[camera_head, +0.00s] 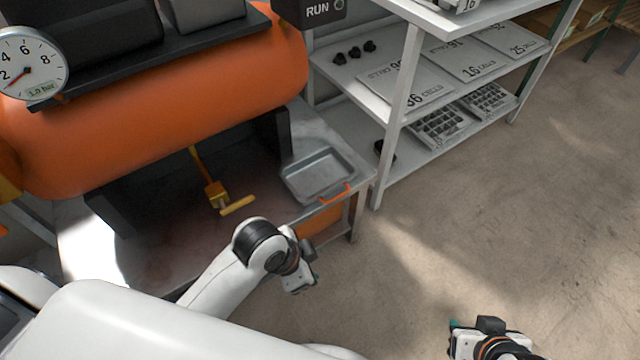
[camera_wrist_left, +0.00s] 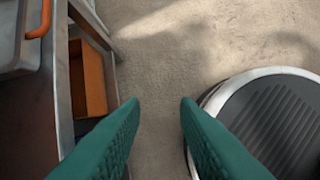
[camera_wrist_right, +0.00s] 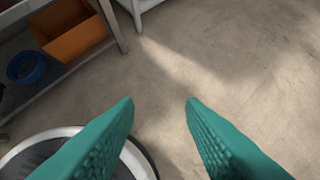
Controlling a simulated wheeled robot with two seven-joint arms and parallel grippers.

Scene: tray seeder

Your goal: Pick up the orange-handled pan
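The pan (camera_head: 317,175) is a shallow grey metal tray with an orange handle (camera_head: 336,194) on its front edge. It sits flat at the right end of the metal bench, below the orange tank. In the left wrist view the orange handle (camera_wrist_left: 40,20) shows at the upper left. My left gripper (camera_wrist_left: 160,100) is open and empty, beyond the bench's front edge, apart from the pan. My right gripper (camera_wrist_right: 160,100) is open and empty over the floor at the right, far from the pan. In the head view my right gripper (camera_head: 455,325) shows at the bottom.
A yellow-handled tool (camera_head: 222,198) lies on the bench left of the pan. A white shelf rack (camera_head: 395,110) with cell plates stands right of the bench. An orange bin (camera_wrist_right: 75,38) and a blue ring-shaped thing (camera_wrist_right: 27,67) sit under the bench. The floor at right is clear.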

